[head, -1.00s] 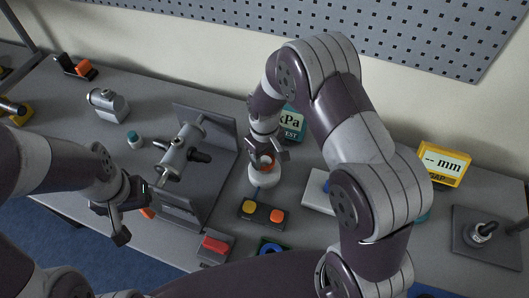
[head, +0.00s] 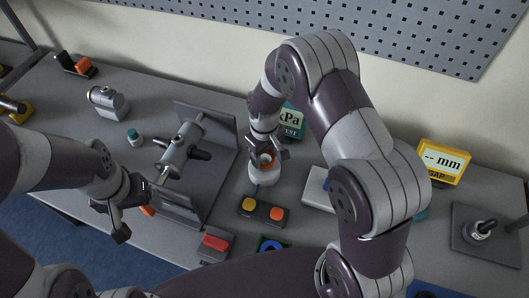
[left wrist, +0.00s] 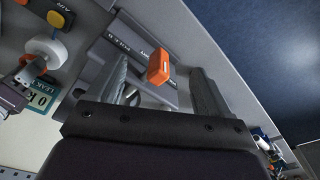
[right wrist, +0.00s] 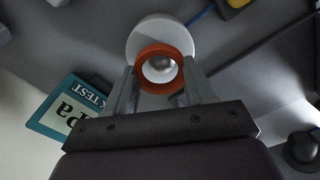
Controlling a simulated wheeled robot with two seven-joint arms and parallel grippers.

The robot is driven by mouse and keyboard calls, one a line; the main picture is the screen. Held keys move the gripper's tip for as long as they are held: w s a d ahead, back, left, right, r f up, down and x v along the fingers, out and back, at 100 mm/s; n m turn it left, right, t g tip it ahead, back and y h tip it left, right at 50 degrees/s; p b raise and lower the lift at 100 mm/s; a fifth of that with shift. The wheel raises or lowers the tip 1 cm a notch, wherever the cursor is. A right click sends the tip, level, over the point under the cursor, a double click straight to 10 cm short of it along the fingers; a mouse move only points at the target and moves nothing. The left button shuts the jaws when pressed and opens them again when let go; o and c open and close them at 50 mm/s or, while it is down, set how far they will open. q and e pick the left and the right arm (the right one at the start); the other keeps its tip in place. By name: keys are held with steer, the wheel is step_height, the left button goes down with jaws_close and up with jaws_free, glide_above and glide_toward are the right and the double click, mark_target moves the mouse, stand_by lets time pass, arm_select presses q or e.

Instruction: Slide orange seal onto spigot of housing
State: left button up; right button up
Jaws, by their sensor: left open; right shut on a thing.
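The orange seal (right wrist: 143,84) is a ring held between the fingers of my right gripper (right wrist: 160,88). Behind it in the right wrist view is a white round piece (right wrist: 150,27); a pale grey rounded end shows through the ring. In the head view the right gripper (head: 266,158) holds the seal at the top of this white piece (head: 263,178); I cannot tell whether they touch. A grey metal pipe body (head: 178,155), apparently the housing, sits in a grey bracket (head: 222,155) to the left. My left gripper (head: 128,208) is open and empty, left of the bracket.
An orange handle (left wrist: 159,67) lies beyond the left fingers. A button box (head: 262,211) and a red-topped block (head: 215,244) stand near the front edge. The teal kPa display (head: 292,122) is behind the right gripper.

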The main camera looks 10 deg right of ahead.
mark_target(264, 162)
steer(key=shift+f+b, duration=0.7)
steer(key=shift+f, duration=0.7)
steer(key=shift+f, duration=0.15)
stand_by(0.5)
steer(key=o, duration=1.1)
step_height(264, 162, up, 13)
steer(key=b, duration=0.1)
steer(key=shift+f, duration=0.15)
